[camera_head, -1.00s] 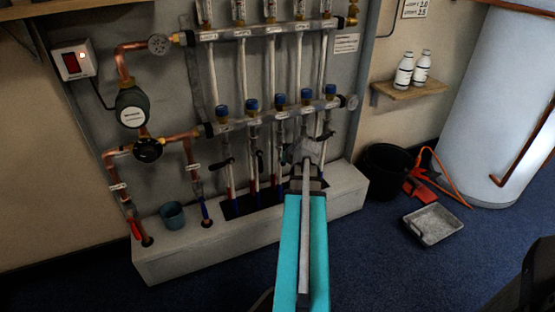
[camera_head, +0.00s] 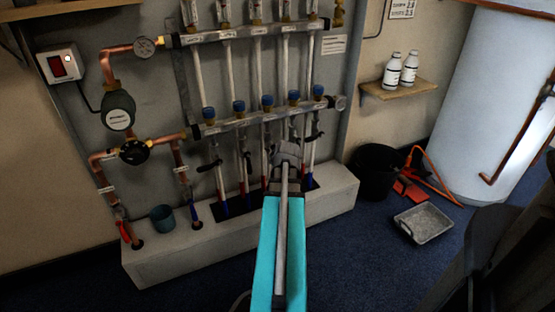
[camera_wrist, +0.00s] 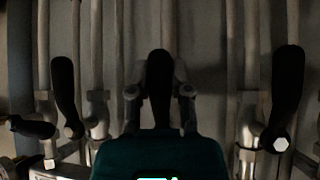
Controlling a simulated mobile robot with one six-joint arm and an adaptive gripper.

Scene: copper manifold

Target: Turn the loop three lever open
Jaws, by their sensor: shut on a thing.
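The copper manifold's lower bar (camera_head: 220,127) carries a row of blue caps, with pipes and black levers below. In the wrist view my gripper (camera_wrist: 160,95) has its two fingers closed around an upright black lever (camera_wrist: 160,65), which appears to be the third from the left. Its lower part is hidden by the gripper. In the head view my gripper (camera_head: 288,150) is in front of the pipes and hides this lever. An upright lever (camera_wrist: 65,95) stands to the left, a sideways one (camera_wrist: 30,127) farther left, and a tilted one (camera_wrist: 288,85) to the right.
A black bucket (camera_head: 376,175) and a grey tray (camera_head: 425,224) stand on the floor to the right. The neighbouring levers leave narrow gaps beside my gripper.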

